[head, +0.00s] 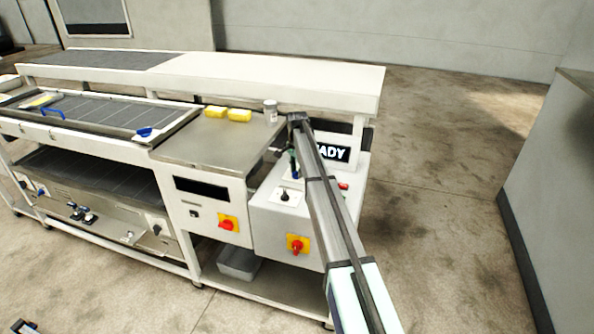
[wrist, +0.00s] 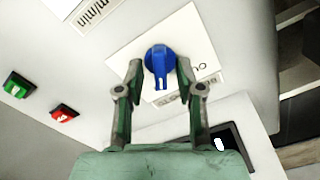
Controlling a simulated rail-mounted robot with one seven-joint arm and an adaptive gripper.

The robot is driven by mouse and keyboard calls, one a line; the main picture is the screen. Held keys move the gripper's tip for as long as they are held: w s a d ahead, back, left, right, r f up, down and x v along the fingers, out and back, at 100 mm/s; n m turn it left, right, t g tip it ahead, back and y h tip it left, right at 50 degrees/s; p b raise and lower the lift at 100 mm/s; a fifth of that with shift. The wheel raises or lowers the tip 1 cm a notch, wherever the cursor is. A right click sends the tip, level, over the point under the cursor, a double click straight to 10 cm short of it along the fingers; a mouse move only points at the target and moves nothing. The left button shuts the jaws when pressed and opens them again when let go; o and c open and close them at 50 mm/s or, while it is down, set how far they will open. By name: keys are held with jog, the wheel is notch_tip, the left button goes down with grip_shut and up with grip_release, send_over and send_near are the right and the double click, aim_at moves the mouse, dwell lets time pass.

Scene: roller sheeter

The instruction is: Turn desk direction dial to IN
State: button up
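A blue dial (wrist: 160,62) sits on a white label plate (wrist: 190,33) in the wrist view. Its pointer end faces the bottom of the picture, toward my palm. The lettering on the plate is partly hidden and begins like "OU"; I cannot read an IN mark. My gripper (wrist: 159,66) is open, with one fingertip on each side of the dial. I cannot tell whether they touch it.
Green (wrist: 17,85) and red (wrist: 63,114) buttons are left of the dial. In the head view, a black knob (head: 284,196) and a red-on-yellow switch (head: 298,244) are on the control box. A display (head: 334,152) reads "ADY" beside my arm. A jar (head: 270,110) stands behind.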

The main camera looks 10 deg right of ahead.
notch_tip(320, 180, up, 12)
dwell(0.8)
dwell(0.5)
